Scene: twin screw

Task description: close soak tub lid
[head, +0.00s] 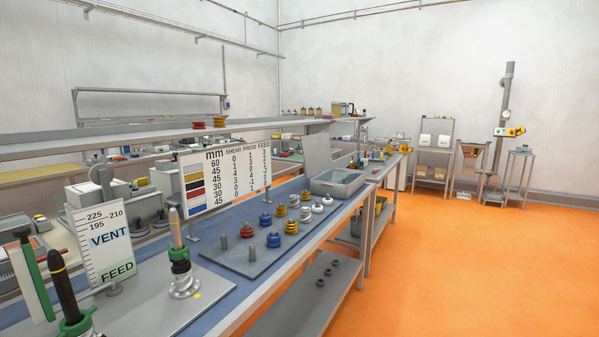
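A grey open-topped rectangular tub (337,184) sits on the blue-topped bench (262,287), right of the picture's middle. I cannot tell whether it is the soak tub. White box-like units (90,205) stand on a bench behind on the left, too small to tell if one is a lidded tub. Neither of my grippers is in the head view.
A grey plate with red, blue, yellow and white stacked discs (273,239) lies before the tub. A number board (226,180) and a VENT/FEED sign (103,240) stand on the bench. Green-collared upright tools (180,255) are at the near left. Orange floor (450,265) is clear at right.

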